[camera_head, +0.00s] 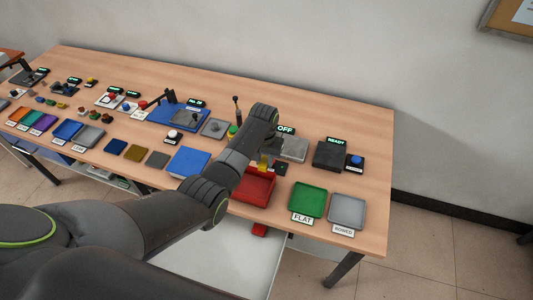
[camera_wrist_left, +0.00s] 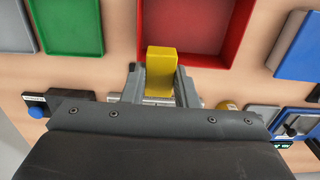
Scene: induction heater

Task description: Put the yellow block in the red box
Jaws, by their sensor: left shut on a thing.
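The yellow block (camera_wrist_left: 161,62) is between the fingers of my left gripper (camera_wrist_left: 160,85) in the left wrist view, and the gripper is shut on it. In the head view the yellow block (camera_head: 263,161) shows just beyond the near edge of my forearm, by the back of the red box. The red box (camera_head: 252,188) is an open tray on the table, partly hidden by my arm. In the left wrist view the red box (camera_wrist_left: 228,48) lies just past the block, which overlaps its wall; the height between them is hard to judge. My right gripper is not in view.
A green tray (camera_head: 307,200) marked FLAT and a grey tray (camera_head: 347,211) marked BOWED stand right of the red box. A blue tray (camera_head: 188,161) stands to its left. A dark READY unit (camera_head: 329,154) and a grey OFF unit (camera_head: 293,149) stand behind.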

